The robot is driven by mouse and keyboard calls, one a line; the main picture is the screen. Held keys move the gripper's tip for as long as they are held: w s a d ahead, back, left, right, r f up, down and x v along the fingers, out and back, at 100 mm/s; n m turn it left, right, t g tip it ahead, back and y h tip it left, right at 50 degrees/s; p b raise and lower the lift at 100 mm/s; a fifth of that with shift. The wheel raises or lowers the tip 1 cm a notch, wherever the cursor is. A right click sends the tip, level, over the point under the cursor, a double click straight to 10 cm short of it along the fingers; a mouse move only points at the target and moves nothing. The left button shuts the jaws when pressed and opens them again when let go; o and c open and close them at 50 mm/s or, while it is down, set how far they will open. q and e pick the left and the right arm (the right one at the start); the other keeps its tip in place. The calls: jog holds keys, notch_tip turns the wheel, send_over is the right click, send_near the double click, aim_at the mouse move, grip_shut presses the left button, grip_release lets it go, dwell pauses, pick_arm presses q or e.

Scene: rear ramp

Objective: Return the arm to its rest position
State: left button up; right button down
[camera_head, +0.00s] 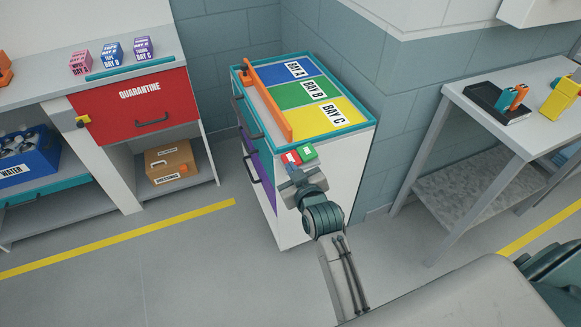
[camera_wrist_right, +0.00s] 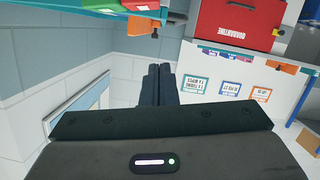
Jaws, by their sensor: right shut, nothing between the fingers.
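My right arm reaches up from the bottom of the head view, with its right gripper (camera_head: 291,168) in front of the bay cabinet (camera_head: 340,152). In the right wrist view, the two dark fingers of the right gripper (camera_wrist_right: 160,68) are together with nothing between them. A red button (camera_head: 291,158) and a green button (camera_head: 308,152) show just beyond the gripper in the head view. Whether the fingers touch them I cannot tell. My left gripper is in neither view.
The cabinet top has blue, green and yellow bays and an orange bar (camera_head: 268,104). A red quarantine drawer (camera_head: 135,104) sits under the left counter, with a cardboard box (camera_head: 172,163) below. A grey table (camera_head: 535,135) stands right. The floor at left is open.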

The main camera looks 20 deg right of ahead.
dwell(0.3)
jog(key=s+f+g, duration=0.2)
jog(key=s+f, duration=0.2)
jog(key=f, duration=0.8)
jog(key=s+d+f+g, duration=0.15)
jog(key=s+f, duration=0.25)
jog(key=f, duration=0.8)
jog(key=s+f+g, duration=0.3)
jog(key=s+f, duration=0.1)
jog(key=f, duration=0.8)
jog(key=s+d+f+m+g, duration=0.1)
jog(key=s+d+f+g, duration=0.2)
jog(key=s+f, duration=1.05)
jog(key=s+d+f+g, duration=0.1)
jog(key=s+d+f, duration=0.1)
jog(key=s, duration=0.5)
jog(key=s+d+f+g, duration=0.2)
jog(key=s+f, duration=0.1)
jog(key=s, duration=0.5)
jog(key=s+d+f+m+g, duration=0.1)
jog(key=s+d+f, duration=0.1)
jog(key=s, duration=0.6)
jog(key=shift+f+h, duration=0.3)
jog(key=shift+f, duration=0.3)
jog(key=shift+d+g, duration=0.1)
jog(key=shift+g, duration=0.15)
